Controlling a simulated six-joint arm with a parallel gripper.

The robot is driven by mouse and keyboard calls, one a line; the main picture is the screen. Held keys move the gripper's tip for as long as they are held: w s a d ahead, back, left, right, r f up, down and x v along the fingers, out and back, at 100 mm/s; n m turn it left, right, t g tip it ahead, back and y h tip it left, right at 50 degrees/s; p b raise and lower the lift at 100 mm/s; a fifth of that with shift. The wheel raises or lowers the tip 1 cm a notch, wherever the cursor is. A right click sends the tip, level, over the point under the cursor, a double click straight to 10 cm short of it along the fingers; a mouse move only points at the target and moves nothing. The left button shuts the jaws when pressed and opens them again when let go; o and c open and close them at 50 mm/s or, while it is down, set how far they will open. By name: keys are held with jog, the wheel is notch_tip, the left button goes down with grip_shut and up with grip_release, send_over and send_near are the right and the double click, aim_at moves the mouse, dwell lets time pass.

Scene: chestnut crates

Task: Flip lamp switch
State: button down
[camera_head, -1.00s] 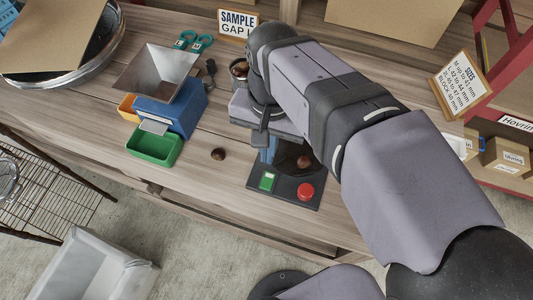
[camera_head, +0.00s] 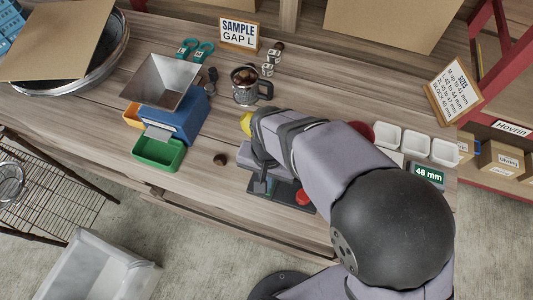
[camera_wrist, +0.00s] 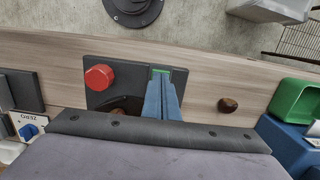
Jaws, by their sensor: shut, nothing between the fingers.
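A dark control plate (camera_head: 284,188) lies near the front edge of the bench, mostly under my arm in the head view. It carries a red round button (camera_head: 303,197), also in the wrist view (camera_wrist: 99,77), and a small green switch-like piece (camera_wrist: 160,71). My gripper (camera_wrist: 162,84) has its blue fingers together, with nothing between them, and their tips overlap the near side of the green piece. Whether they touch it I cannot tell. In the head view the green piece is hidden. I see no part clearly marked as a lamp.
A chestnut (camera_head: 220,159) lies on bare wood beside the plate. A green tray (camera_head: 158,153) and blue hopper base (camera_head: 175,117) stand to the left. A mug of chestnuts (camera_head: 246,84) is behind, white trays (camera_head: 416,144) and a 46 mm display (camera_head: 427,175) to the right.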

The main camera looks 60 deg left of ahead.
jog(key=shift+f, duration=0.1)
jog(key=shift+s+d+f, duration=0.1)
jog(key=shift+d+f, duration=0.05)
jog(key=shift+f, duration=0.25)
jog(key=shift+d+r, duration=0.15)
jog(key=shift+w+a, duration=0.4)
jog(key=shift+a, duration=0.05)
jog(key=shift+w+a, duration=0.2)
